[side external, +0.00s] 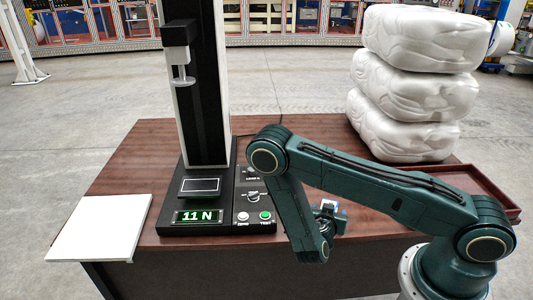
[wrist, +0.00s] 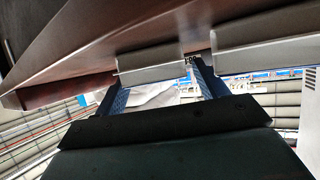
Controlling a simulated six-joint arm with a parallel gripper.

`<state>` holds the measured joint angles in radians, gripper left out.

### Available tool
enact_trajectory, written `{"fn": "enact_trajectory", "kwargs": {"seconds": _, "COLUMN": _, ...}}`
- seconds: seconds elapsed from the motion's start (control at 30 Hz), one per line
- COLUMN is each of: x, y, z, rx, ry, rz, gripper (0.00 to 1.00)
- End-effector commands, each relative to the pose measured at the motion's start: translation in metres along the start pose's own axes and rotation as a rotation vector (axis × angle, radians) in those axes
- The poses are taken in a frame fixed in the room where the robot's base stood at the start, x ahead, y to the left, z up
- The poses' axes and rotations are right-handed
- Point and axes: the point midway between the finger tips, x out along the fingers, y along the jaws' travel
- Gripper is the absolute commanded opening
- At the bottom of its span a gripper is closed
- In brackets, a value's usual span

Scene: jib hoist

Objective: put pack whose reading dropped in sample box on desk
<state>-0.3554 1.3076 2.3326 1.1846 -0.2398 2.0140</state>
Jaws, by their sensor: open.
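A tall black and white test stand (side external: 203,90) stands on the brown desk (side external: 135,170). Its green readout (side external: 198,216) shows 11 N. A dark flat piece with a pale outline (side external: 200,186) lies below the stand's press head (side external: 182,78); I cannot tell whether it is a pack or the platen. A shallow brown tray (side external: 487,188) at the desk's right may be the sample box. My gripper (side external: 333,212) is low over the desk, right of the stand, partly hidden by my arm. In the wrist view my gripper (wrist: 160,85) is open, with no held object visible.
White wrapped bundles (side external: 415,85) are stacked at the back right. A white board (side external: 98,228) lies at the left edge. A control panel (side external: 255,205) with knobs and buttons adjoins the stand. Pale panels (wrist: 150,62) show near my fingers in the wrist view.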

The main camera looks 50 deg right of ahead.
Motion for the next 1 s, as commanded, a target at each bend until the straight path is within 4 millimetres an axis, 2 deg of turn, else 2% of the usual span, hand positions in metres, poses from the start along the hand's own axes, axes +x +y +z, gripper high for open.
{"fn": "enact_trajectory", "kwargs": {"seconds": 0.27, "x": -0.018, "y": -0.001, "z": 0.0, "rx": -0.002, "ry": -0.001, "rz": -0.003, "gripper": 0.72}}
{"fn": "enact_trajectory", "kwargs": {"seconds": 1.0, "x": -0.101, "y": 0.001, "z": 0.0, "rx": 0.0, "ry": -0.001, "rz": -0.004, "gripper": 0.72}}
